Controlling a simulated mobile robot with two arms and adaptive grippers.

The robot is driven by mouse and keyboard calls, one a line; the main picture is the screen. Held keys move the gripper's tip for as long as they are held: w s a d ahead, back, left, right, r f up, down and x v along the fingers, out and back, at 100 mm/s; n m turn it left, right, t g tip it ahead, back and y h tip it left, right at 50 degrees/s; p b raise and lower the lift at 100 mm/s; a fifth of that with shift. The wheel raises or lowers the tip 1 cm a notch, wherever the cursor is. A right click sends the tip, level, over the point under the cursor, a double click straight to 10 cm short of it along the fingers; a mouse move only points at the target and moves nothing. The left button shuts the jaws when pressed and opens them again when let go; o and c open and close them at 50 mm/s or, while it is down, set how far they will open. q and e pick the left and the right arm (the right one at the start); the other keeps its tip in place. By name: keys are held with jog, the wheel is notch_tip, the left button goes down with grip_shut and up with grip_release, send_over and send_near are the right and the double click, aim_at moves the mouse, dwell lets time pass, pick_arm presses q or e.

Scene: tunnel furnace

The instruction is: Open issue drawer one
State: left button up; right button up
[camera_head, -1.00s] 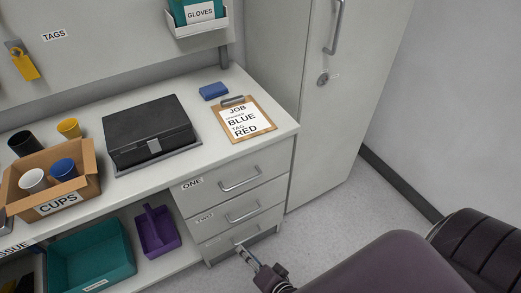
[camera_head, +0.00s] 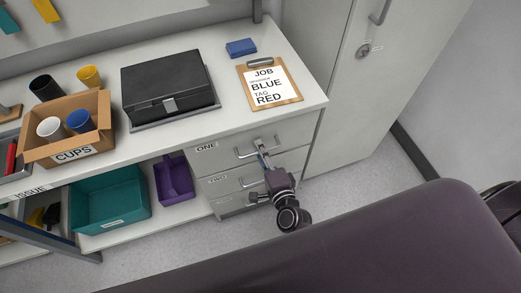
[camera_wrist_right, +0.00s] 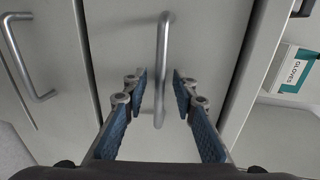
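Drawer one (camera_head: 225,155) is the top drawer of the grey drawer unit, marked with a "ONE" label, and it looks closed. Its metal bar handle (camera_head: 246,155) shows in part behind my right gripper (camera_head: 262,150). In the right wrist view my right gripper (camera_wrist_right: 161,90) is open, with its blue-padded fingers on either side of a vertical-looking bar handle (camera_wrist_right: 162,60). The fingers look apart from the bar; how deep it sits between them is hard to tell. My left gripper is not in view.
Drawers two (camera_head: 221,185) and three sit below. On the counter are a clipboard (camera_head: 285,101), a blue block (camera_head: 241,48), a black case (camera_head: 165,80) and a cups box (camera_head: 100,140). A tall cabinet (camera_head: 345,120) stands close on the right.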

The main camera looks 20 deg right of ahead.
grip_shut()
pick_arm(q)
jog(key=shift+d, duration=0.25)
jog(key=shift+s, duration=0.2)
pick_arm(e)
jog(key=shift+f, duration=0.1)
